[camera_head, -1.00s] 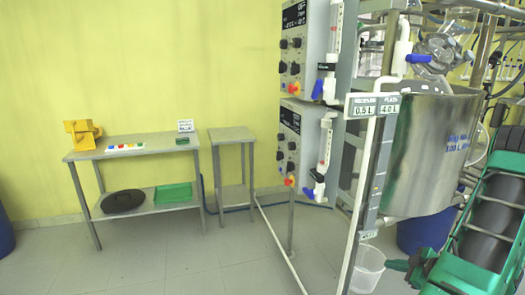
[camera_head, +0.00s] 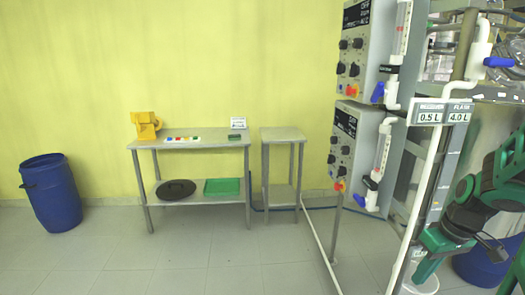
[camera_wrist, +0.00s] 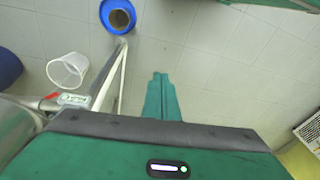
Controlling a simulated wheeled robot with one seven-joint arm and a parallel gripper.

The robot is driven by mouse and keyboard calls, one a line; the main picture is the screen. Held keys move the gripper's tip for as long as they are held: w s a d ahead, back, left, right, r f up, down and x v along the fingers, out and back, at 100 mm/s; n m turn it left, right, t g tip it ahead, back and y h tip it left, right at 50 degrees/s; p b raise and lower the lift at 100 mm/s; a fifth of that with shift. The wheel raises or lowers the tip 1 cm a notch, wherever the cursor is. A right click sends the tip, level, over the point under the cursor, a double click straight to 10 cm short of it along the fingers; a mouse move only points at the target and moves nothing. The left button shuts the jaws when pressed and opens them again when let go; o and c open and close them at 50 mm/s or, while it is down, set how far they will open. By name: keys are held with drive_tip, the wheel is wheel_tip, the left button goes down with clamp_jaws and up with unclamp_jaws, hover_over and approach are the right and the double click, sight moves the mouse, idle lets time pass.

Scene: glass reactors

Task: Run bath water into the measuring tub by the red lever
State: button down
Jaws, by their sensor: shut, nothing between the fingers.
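The red lever (camera_wrist: 49,97) shows small at the left of the wrist view, beside a pale label and next to the curved steel wall of the bath (camera_wrist: 14,128). A white translucent tub (camera_wrist: 68,71), likely the measuring tub, stands on the floor just above it in the picture. I cannot see the water level in it. In the head view the tub (camera_head: 424,286) is partly hidden behind the rack post and my arm. My gripper (camera_wrist: 160,76) is shut and empty, over bare floor to the right of the tub and lever, touching neither.
A metal frame post (camera_wrist: 112,80) stands between my gripper and the tub. A blue ring-shaped object (camera_wrist: 103,13) is beyond it. In the head view, control boxes (camera_head: 352,150) hang on the rack. A steel table (camera_head: 190,143) and blue drum (camera_head: 51,192) stand left, with open floor in front.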

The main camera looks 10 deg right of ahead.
drive_tip(key=s+a+r+m+g, duration=0.1)
drive_tip(key=s+a+r+m, duration=0.2)
drive_tip(key=s, duration=0.2)
drive_tip(key=s+a+r+m+g+h, duration=0.1)
drive_tip(key=s+a+r+m, duration=0.2)
drive_tip(key=s, duration=0.3)
drive_tip(key=shift+s+a+r+m, duration=0.25)
drive_tip(key=shift+a+r+m, duration=0.15)
drive_tip(key=shift+r, duration=0.15)
